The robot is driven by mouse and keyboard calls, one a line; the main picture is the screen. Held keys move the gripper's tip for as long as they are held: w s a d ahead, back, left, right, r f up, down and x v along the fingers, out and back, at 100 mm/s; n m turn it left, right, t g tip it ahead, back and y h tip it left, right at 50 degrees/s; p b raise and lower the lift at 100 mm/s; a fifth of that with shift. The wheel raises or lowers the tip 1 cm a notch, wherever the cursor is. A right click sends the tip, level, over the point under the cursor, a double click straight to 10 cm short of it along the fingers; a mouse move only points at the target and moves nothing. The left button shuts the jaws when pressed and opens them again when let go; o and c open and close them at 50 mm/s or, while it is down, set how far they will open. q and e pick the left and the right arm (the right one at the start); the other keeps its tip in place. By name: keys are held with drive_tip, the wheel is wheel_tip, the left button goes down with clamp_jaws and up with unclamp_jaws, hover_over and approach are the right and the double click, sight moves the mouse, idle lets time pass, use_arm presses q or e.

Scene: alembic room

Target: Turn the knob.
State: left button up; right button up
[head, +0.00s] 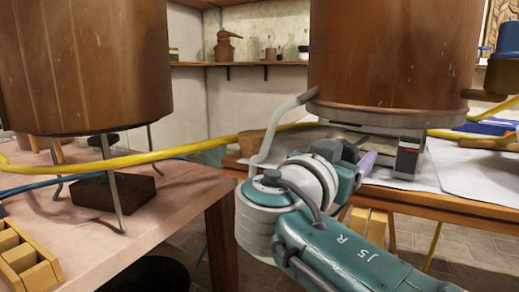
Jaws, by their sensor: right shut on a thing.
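My right arm reaches in from the bottom right in the head view. Its gripper (366,160) is at the front of a grey burner stand (409,160) under the right copper vessel (395,50). The gripper is shut on what appears to be the knob. The knob itself is hidden behind the fingers and wrist, so its angle cannot be seen. The stand has a small white, red and black mark on its front right. My left gripper is not in view.
A second copper vessel (88,60) stands on thin metal legs on the left table (150,205). A yellow hose (130,160) crosses between the tables. A pale bent pipe (275,122) hangs close behind my right wrist. White papers (485,172) lie on the right table.

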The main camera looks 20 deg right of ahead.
drive_tip(key=shift+n, duration=0.3)
drive_tip(key=shift+n, duration=0.7)
drive_tip(key=n, duration=0.2)
drive_tip(key=shift+n+b, duration=0.3)
drive_tip(key=shift+b, duration=0.05)
drive_tip(key=n, duration=0.2)
drive_tip(key=shift+n, duration=0.3)
drive_tip(key=n, duration=0.2)
drive_tip(key=shift+n+p, duration=0.35)
drive_tip(key=shift+n, duration=0.05)
drive_tip(key=n+p, duration=0.2)
drive_tip(key=n, duration=0.4)
drive_tip(key=shift+w, duration=0.1)
drive_tip(key=n+p, duration=0.1)
drive_tip(key=n, duration=0.2)
drive_tip(key=shift+n, duration=0.4)
drive_tip(key=shift+n+p, duration=0.55)
drive_tip(key=shift+n, duration=0.95)
